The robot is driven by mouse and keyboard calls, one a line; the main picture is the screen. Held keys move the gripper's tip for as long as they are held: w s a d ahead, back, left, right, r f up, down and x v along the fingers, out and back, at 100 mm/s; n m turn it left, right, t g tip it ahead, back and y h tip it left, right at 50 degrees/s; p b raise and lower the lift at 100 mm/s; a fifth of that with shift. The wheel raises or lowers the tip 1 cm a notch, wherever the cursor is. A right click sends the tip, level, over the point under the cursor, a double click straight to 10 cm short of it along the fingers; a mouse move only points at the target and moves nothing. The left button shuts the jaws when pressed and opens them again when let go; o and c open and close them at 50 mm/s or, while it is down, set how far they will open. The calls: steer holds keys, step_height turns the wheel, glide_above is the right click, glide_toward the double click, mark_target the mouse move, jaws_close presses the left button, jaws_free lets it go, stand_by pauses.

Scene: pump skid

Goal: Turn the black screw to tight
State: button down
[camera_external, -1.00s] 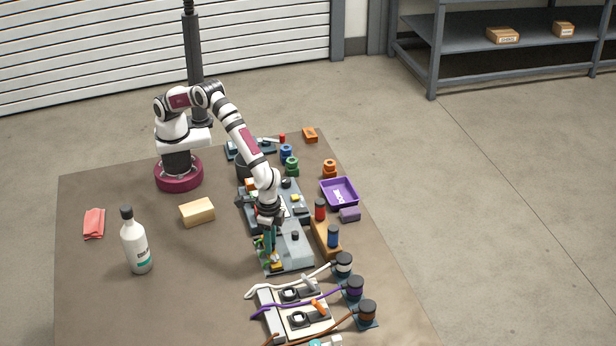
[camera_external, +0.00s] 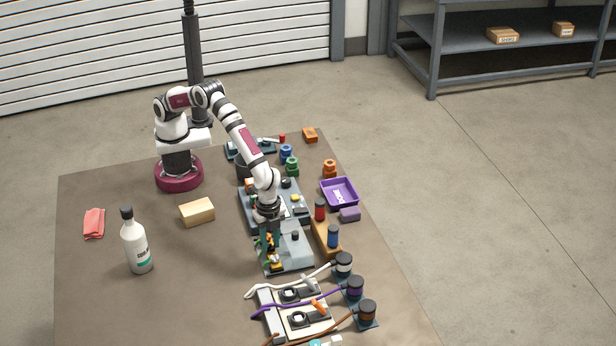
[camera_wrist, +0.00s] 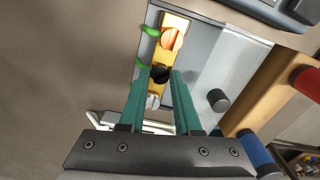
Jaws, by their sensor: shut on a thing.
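The black screw (camera_wrist: 161,73) sits in the middle of a yellow-gold block (camera_wrist: 167,57) in the wrist view. An orange-and-white slotted screw (camera_wrist: 172,39) is beyond it, and a silver slotted screw (camera_wrist: 153,101) is on the near side. My gripper (camera_wrist: 159,77) has its teal fingers on either side of the black screw and is shut on it. In the external view, my gripper (camera_external: 270,248) points down at the left edge of the grey plate (camera_external: 296,247). The black screw is hard to make out there.
A dark knob (camera_wrist: 218,100) stands on the plate, right of the fingers. A wooden rack (camera_external: 326,238) with a red and a blue cylinder is close by on the right. A panel with cables (camera_external: 293,309) lies in front. The mat is clear left of the plate.

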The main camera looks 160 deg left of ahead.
mark_target(270, 248)
steer(key=m, duration=0.4)
steer(key=shift+m, duration=2.2)
steer(key=shift+w, duration=0.1)
steer(key=c, duration=0.6)
jaws_free()
steer(key=shift+r, duration=0.1)
step_height(270, 248, up, 16)
steer(key=shift+f, duration=0.15)
